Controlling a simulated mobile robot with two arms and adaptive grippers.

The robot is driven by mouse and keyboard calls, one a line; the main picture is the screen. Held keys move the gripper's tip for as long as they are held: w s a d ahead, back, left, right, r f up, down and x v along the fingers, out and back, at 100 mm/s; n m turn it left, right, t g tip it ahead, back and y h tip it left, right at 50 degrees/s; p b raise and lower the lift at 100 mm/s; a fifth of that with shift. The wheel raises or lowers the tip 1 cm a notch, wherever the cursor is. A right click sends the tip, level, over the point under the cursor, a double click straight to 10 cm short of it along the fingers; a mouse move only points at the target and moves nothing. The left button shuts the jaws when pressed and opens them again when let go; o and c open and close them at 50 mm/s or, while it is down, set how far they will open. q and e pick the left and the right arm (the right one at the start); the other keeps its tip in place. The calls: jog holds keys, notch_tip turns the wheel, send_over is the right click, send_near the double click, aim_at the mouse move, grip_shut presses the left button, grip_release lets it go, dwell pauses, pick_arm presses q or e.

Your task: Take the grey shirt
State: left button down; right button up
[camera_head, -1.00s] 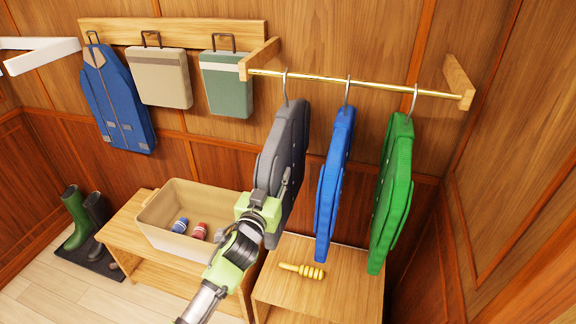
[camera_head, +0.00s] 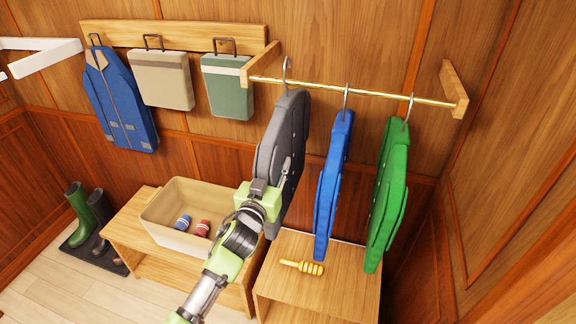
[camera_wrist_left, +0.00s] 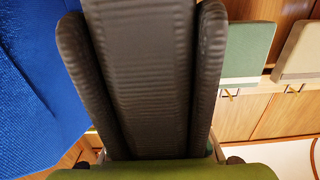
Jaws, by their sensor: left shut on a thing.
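The grey shirt (camera_head: 282,140) is upright on its hanger at the left end of the brass rail (camera_head: 385,95). Its metal hook (camera_head: 287,66) stands above the rail's line; I cannot tell whether it still touches the rail. My left gripper (camera_head: 270,188) is shut on the shirt's lower front edge. In the left wrist view, the grey shirt (camera_wrist_left: 150,80) fills the middle, above my green gripper body; the fingertips are mostly hidden. My right gripper is not in view.
A blue shirt (camera_head: 334,185) and a green shirt (camera_head: 388,195) hang to the right. Below stand a wooden bench (camera_head: 335,285) with a yellow-handled item (camera_head: 302,267) and a beige bin (camera_head: 180,238). A blue jacket (camera_head: 118,105) and two bags hang at left.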

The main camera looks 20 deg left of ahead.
pick_arm(q)
jog(key=s+p, duration=0.2)
jog(key=s, duration=0.5)
dwell(0.8)
jog(key=shift+a, duration=0.1)
